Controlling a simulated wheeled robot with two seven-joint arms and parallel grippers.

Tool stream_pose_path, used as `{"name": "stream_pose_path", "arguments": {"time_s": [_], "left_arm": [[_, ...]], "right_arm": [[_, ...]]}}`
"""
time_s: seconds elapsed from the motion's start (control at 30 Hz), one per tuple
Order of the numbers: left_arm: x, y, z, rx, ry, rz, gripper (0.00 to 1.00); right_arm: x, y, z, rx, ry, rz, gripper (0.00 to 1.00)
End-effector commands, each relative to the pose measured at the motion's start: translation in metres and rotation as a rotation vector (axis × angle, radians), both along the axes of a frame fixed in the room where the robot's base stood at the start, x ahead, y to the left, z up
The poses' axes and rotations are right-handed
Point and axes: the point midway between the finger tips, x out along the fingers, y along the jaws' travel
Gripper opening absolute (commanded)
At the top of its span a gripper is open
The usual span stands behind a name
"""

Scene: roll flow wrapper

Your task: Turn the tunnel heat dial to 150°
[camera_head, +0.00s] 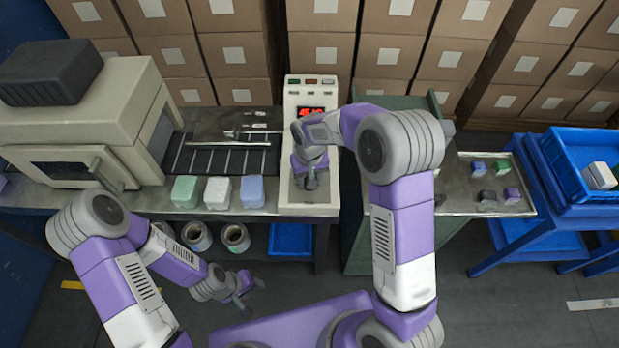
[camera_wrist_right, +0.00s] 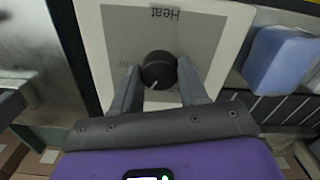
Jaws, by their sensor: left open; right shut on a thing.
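The heat dial (camera_wrist_right: 158,68) is a round black knob on a pale panel (camera_wrist_right: 215,30) marked "Heat", which appears upside down in the right wrist view. A white pointer line on the dial points down and slightly left there. My right gripper (camera_wrist_right: 158,82) is shut on the dial, one finger on each side. In the head view my right gripper (camera_head: 310,182) covers the dial on the narrow white control console (camera_head: 318,208). A red lit display (camera_head: 311,115) sits higher on the console, too small to read surely. My left gripper (camera_head: 245,292) is open and empty, low in front of the bench.
White, green and blue blocks (camera_head: 218,193) stand on the bench left of the console, before a dark slatted conveyor (camera_head: 222,157). A beige machine (camera_head: 100,120) stands at left. A metal tray (camera_head: 470,185) and blue crate (camera_head: 575,160) are at right. Boxes line the back.

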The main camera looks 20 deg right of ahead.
Motion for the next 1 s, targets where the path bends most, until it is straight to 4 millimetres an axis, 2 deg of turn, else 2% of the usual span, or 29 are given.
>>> {"name": "stream_pose_path", "arguments": {"time_s": [0.43, 0.47, 0.6, 0.63, 0.87, 1.0], "left_arm": [[0.0, 0.0, 0.0, 0.0, 0.0, 0.0, 0.43], [0.0, 0.0, 0.0, 0.0, 0.0, 0.0, 0.43], [0.0, 0.0, 0.0, 0.0, 0.0, 0.0, 0.43], [0.0, 0.0, 0.0, 0.0, 0.0, 0.0, 0.43], [0.0, 0.0, 0.0001, 0.0, 0.0, 0.0, 0.43], [0.0, 0.0001, 0.0024, 0.0, 0.0, 0.0, 0.43]], "right_arm": [[-0.0002, 0.0, -0.0001, 0.0, 0.001, -0.011, 0.13], [-0.0002, 0.0, -0.0001, 0.0, 0.001, -0.011, 0.45], [-0.0002, 0.0, -0.0001, 0.0, 0.001, -0.01, 0.66], [-0.0002, 0.0, -0.0001, 0.0, 0.001, -0.01, 0.69], [-0.0001, 0.0001, 0.0001, 0.0, 0.0, -0.01, 0.69], [0.0005, 0.0003, 0.0092, 0.001, -0.002, -0.01, 0.69]]}}
